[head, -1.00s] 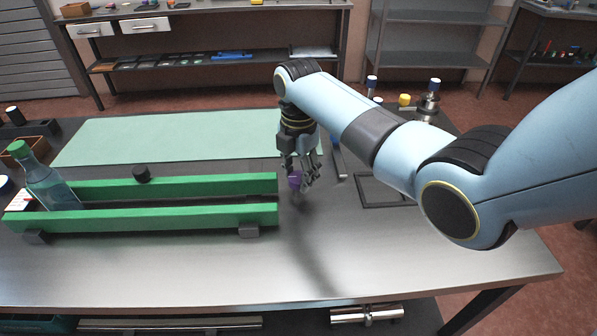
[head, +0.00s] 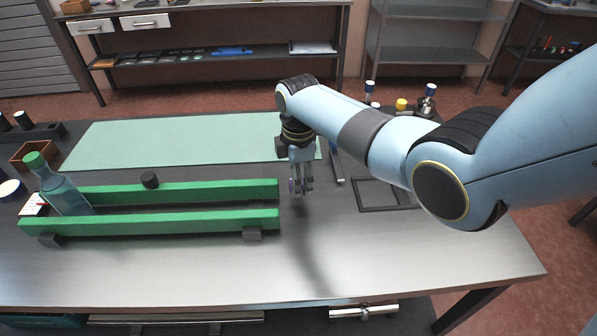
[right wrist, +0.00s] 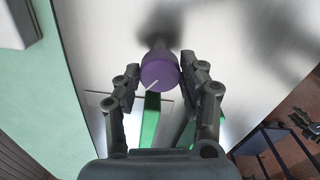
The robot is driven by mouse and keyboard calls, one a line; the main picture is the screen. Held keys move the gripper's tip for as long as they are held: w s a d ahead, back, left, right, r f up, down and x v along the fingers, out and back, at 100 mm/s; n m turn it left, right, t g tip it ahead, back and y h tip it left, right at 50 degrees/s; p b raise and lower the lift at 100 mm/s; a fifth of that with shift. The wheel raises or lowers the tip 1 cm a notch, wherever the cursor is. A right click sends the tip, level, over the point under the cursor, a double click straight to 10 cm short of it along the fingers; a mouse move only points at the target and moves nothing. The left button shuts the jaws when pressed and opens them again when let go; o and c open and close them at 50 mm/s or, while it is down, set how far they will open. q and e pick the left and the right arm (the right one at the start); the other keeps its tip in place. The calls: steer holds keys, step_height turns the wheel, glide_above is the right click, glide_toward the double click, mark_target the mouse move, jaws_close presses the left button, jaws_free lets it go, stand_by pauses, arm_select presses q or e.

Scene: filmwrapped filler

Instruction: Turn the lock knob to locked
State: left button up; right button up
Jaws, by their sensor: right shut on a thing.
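A round purple knob (right wrist: 160,71) with a white line on its face shows in the right wrist view, with a dark stem behind it. My right gripper (right wrist: 162,78) has one finger on each side of the knob and is shut on it. In the head view, my right gripper (head: 299,192) points down just beyond the right end of the green rails; only a little purple (head: 292,186) shows between its fingers. The white line points toward the lower left of the wrist view. I can make out no locked marking. My left gripper is not in view.
Two green rails (head: 165,222) lie left of my right gripper, with a short black cylinder (head: 149,180) at the back one and a green-capped bottle (head: 64,192) at their left end. A dark square frame (head: 387,208) lies to the right. A pale green mat (head: 180,142) is behind.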

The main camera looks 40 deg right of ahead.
steer(key=shift+r+m+p, duration=0.1)
steer(key=shift+m+p, duration=0.2)
steer(key=shift+m, duration=0.6)
steer(key=m, duration=0.2)
steer(key=shift+m, duration=0.4)
steer(key=m, duration=0.6)
steer(key=shift+m, duration=0.3)
steer(key=o, duration=1.2)
step_height(320, 180, up, 12)
steer(key=shift+f, duration=0.1)
